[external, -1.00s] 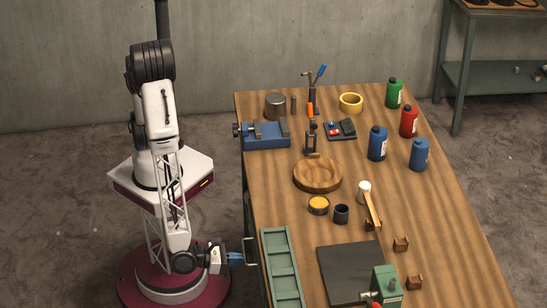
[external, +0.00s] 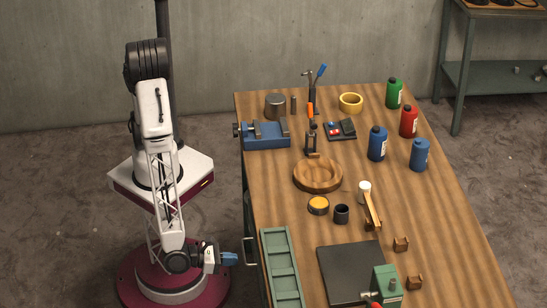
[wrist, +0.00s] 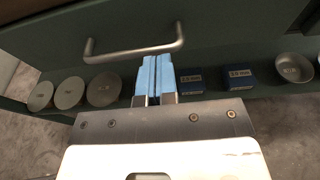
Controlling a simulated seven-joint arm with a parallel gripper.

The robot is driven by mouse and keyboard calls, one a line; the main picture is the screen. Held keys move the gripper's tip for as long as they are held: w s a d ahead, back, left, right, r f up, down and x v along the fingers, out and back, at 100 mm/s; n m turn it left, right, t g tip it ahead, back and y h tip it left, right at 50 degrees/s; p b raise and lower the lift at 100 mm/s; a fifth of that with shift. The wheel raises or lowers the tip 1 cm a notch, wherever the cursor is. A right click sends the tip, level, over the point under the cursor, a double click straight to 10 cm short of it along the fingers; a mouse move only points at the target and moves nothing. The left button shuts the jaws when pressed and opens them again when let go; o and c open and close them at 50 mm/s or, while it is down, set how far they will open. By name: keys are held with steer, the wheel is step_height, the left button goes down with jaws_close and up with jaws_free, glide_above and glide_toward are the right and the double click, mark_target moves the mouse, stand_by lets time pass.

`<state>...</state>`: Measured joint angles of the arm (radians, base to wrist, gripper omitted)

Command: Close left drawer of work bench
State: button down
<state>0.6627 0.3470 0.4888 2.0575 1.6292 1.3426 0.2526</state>
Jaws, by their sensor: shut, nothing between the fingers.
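The work bench (external: 420,215) has a wooden top and a dark green body. A drawer's metal handle (external: 250,252) juts out from the bench's left side in the external view. In the wrist view the dark green drawer front (wrist: 230,25) fills the top, with its bar handle (wrist: 135,52) across it. No open drawer interior shows; the external view mostly hides the front under the tabletop. My gripper (external: 235,258) has blue fingers, shut and empty, left of the handle with a small gap. In the wrist view its fingertips (wrist: 155,62) overlap the handle's right part.
Below the drawer, a shelf holds round discs (wrist: 70,92), blue boxes (wrist: 238,78) and a metal bowl (wrist: 294,67). On the bench top stand a green tray (external: 268,262), a blue vise (external: 265,136) and bottles. Bare floor lies around my base.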

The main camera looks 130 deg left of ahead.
steer(key=v, duration=1.2)
steer(key=shift+a, duration=0.15)
stand_by(0.5)
steer(key=s+a+r+n+g+h, duration=0.1)
steer(key=s+a+r+n+g, duration=0.1)
steer(key=a+r+n+g, duration=0.55)
steer(key=s+a+r+n+g+h, duration=0.1)
steer(key=s+a+r+n+g, duration=0.15)
steer(key=a+r+n, duration=0.85)
steer(key=s+a+r+n+t+h, duration=0.1)
steer(key=s+a+r+n+h, duration=0.3)
steer(key=s+a+r, duration=0.2)
steer(key=s+a+r+n+h, duration=0.4)
steer(key=s+a+r+h, duration=0.1)
steer(key=s, duration=0.6)
steer(key=shift+a+r+t, duration=0.4)
steer(key=shift+a+r, duration=0.45)
steer(key=shift+a, duration=0.5)
steer(key=shift+s, duration=0.15)
stand_by(1.1)
